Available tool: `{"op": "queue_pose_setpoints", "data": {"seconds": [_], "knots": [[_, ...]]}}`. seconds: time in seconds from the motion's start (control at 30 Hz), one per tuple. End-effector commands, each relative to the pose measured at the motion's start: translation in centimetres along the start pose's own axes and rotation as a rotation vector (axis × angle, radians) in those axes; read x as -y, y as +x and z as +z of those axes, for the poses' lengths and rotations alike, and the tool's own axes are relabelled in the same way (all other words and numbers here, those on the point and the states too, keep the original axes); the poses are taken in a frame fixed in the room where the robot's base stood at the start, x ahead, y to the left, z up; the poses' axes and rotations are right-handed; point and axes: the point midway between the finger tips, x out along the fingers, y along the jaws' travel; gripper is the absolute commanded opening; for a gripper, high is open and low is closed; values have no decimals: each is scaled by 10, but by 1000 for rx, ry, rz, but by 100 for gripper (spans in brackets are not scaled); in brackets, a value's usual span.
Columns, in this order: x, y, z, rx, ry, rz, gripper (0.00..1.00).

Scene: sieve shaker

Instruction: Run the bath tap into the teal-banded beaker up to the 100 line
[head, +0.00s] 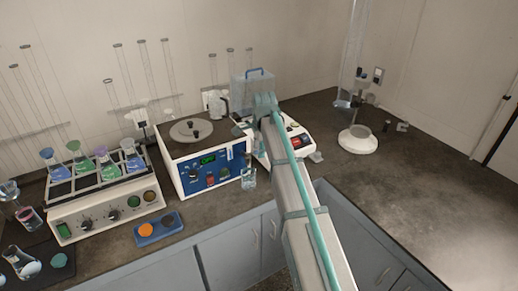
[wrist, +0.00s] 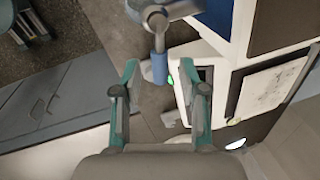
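The water bath (head: 205,170) has a blue front panel, a lit green display and a round lid on top. A small clear beaker (head: 249,179) stands by its right front corner; its band colour and liquid level are too small to read. In the wrist view a grey metal fitting (wrist: 160,16), seemingly the bath tap, carries a lever with a blue sleeve (wrist: 159,68). My gripper (wrist: 161,80) is open, its two teal-backed fingers apart on either side of the sleeve, with gaps showing. In the head view its fingertips are hidden by my arm.
A white balance (head: 297,139) stands right of the bath. A white-based stand (head: 357,140) is at the back right.

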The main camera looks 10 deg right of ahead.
Motion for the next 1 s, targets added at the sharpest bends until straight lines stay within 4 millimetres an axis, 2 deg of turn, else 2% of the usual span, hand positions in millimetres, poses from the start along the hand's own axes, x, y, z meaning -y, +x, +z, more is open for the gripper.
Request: {"op": "queue_pose_setpoints", "data": {"seconds": [0.17, 0.33, 0.8, 1.0], "knots": [[0, -1, 0, 0, 0, 0, 42], [0, -13, 0, 0, 0, 0, 42], [1, -97, 0, 0, 0, -3, 42], [0, -116, 0, 0, 0, -1, 42]]}}
